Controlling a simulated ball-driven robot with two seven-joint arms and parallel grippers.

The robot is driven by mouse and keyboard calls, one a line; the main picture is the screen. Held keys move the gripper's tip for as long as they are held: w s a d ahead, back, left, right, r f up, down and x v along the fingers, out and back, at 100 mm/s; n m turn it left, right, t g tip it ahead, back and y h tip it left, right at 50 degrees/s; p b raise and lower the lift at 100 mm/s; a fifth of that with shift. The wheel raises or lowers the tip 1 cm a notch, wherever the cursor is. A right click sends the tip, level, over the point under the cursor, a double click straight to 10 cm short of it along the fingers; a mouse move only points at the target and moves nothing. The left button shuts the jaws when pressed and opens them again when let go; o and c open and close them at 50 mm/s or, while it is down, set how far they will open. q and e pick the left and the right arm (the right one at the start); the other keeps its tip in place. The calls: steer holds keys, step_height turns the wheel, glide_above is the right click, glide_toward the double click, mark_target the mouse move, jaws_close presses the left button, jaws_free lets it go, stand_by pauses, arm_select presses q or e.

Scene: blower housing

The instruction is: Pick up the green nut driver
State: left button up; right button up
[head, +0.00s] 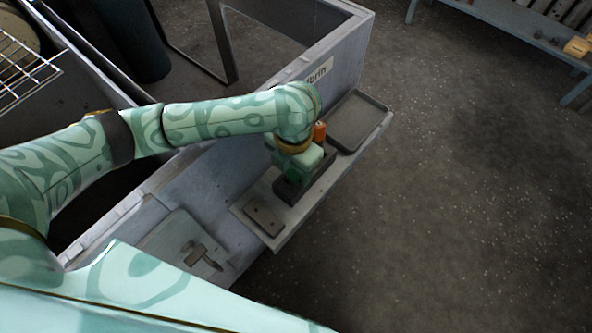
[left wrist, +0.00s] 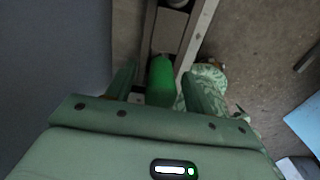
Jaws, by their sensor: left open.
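The green nut driver shows as a green handle (left wrist: 160,82) in the left wrist view, upright between my left gripper's two fingers. My left gripper (left wrist: 158,72) is open, with one finger on each side of the handle. I cannot tell whether either finger touches it. In the head view my left gripper (head: 295,168) points down over a dark holder (head: 288,190) on the narrow shelf. The arm and gripper hide the green nut driver there. My right gripper is not in view.
An orange handle (head: 319,131) stands close beside my left gripper. An empty grey tray (head: 358,121) lies at the shelf's far end, and a flat plate with holes (head: 264,214) at its near end. A grey panel wall (head: 335,75) rises behind. Floor to the right is clear.

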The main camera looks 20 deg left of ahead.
arm_select(q)
jaws_close()
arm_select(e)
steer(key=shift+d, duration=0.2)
arm_select(q)
steer(key=shift+r, duration=0.1)
step_height(320, 180, up, 9)
steer(key=p, duration=0.6)
steer(key=shift+r, duration=0.2)
steer(key=shift+r+p, duration=0.3)
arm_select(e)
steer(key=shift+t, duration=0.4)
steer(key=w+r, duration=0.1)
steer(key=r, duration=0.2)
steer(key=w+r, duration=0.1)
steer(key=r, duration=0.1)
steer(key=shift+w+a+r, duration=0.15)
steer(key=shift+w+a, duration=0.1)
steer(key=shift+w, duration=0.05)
arm_select(q)
steer(key=shift+f, duration=0.1)
